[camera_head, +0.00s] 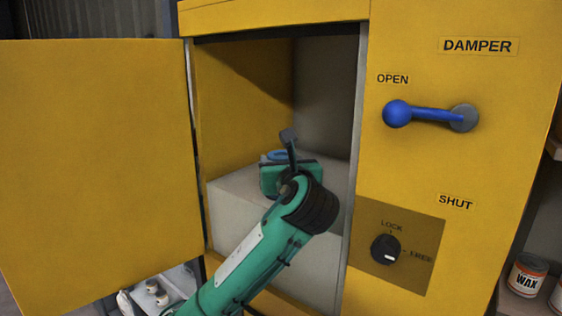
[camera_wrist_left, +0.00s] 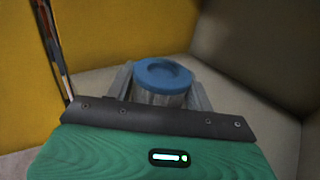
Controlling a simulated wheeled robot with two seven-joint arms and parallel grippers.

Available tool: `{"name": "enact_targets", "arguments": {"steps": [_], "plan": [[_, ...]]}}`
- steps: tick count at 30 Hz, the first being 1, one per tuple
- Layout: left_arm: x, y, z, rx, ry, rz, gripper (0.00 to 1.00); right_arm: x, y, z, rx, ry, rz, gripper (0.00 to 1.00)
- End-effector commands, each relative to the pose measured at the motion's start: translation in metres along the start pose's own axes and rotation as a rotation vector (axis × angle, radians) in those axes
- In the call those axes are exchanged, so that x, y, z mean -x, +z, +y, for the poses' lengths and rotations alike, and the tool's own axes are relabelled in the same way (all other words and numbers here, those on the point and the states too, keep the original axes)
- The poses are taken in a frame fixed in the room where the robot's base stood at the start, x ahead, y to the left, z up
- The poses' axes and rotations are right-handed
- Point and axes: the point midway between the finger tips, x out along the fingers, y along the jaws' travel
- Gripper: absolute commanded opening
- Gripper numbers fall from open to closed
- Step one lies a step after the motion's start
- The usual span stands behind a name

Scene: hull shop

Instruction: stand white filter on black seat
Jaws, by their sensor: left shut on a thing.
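My left gripper (camera_head: 279,160) reaches into the open yellow cabinet, over the pale block inside. In the left wrist view its two grey fingers are shut on a short cylinder with a blue cap (camera_wrist_left: 165,75) and a pale, grey-looking side. The blue cap also shows in the camera_head view (camera_head: 277,155). The cylinder looks upright; its bottom is hidden behind the gripper, so I cannot tell whether it rests on anything. I see no black seat in either view. My right gripper is not in view.
The cabinet door (camera_head: 95,165) stands open at left. The pale block (camera_head: 228,205) fills the compartment's lower part. On the right panel are a blue damper handle (camera_head: 398,114) by OPEN and a black knob (camera_head: 385,249). Small pale items (camera_head: 152,287) lie at lower left; a WAX can (camera_head: 526,275) stands right.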

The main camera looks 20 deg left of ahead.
Motion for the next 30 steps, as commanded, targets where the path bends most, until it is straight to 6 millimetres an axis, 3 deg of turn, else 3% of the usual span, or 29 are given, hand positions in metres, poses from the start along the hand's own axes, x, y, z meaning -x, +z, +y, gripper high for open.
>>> {"name": "enact_targets", "arguments": {"steps": [2,3,6,17,23,30], "plan": [[0.000,-0.003,0.000,-0.001,0.000,0.000,0.28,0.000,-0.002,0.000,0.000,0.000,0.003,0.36],[0.000,-0.003,0.000,-0.001,0.000,0.000,0.57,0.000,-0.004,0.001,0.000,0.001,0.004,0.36],[0.000,-0.003,0.000,0.000,0.000,0.000,0.75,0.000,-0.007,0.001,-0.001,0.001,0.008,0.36],[0.001,0.001,0.000,0.000,-0.001,0.000,0.75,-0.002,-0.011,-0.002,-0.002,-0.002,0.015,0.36],[0.029,-0.004,-0.001,0.003,-0.005,-0.004,0.75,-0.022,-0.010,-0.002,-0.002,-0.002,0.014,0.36],[0.079,-0.004,-0.001,0.003,-0.004,-0.003,0.75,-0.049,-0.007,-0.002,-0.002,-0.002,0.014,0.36]]}}
